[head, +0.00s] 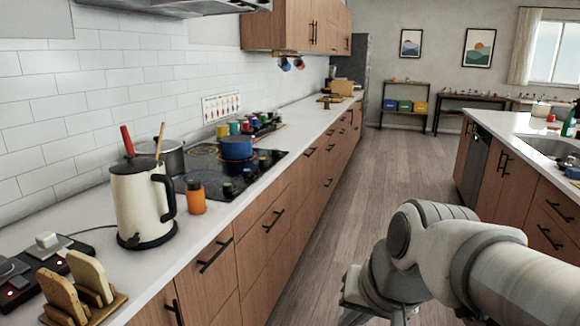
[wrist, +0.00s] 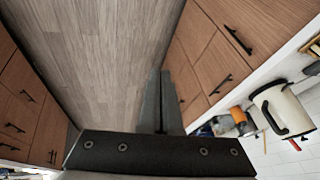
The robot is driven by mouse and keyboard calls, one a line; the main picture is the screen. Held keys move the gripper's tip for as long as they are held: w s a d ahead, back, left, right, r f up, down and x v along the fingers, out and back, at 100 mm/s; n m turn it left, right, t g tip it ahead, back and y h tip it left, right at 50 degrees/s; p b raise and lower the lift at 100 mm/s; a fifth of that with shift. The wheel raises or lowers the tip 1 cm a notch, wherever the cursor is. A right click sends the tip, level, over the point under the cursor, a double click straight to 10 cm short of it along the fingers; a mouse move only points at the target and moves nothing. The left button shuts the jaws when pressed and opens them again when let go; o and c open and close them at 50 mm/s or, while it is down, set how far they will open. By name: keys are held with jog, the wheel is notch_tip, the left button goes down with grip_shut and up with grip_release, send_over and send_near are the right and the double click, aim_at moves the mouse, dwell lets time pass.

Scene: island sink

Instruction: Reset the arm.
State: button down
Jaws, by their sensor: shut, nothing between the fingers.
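My gripper (wrist: 161,88) shows in the wrist view with its two grey fingers together and nothing between them. It points over the wooden floor (wrist: 90,45) of the aisle, apart from the counters. In the head view my arm (head: 435,255) reaches in from the lower right and bends down. The gripper's tips are cut off by the bottom edge of that view.
The left counter (head: 128,303) holds a cream kettle (head: 140,203), an orange bottle (head: 196,197), a blue pot (head: 236,148) on the stove, and toast in a rack. The island (head: 515,125) with a sink stands right. The aisle floor (head: 345,180) is clear.

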jog(key=s+d+n+h, duration=0.2)
jog(key=s+d, duration=0.3)
notch_tip(320, 180, up, 15)
jog(key=p, duration=1.4)
jog(key=shift+s+d+f+t, duration=0.15)
jog(key=shift+s+t, duration=0.25)
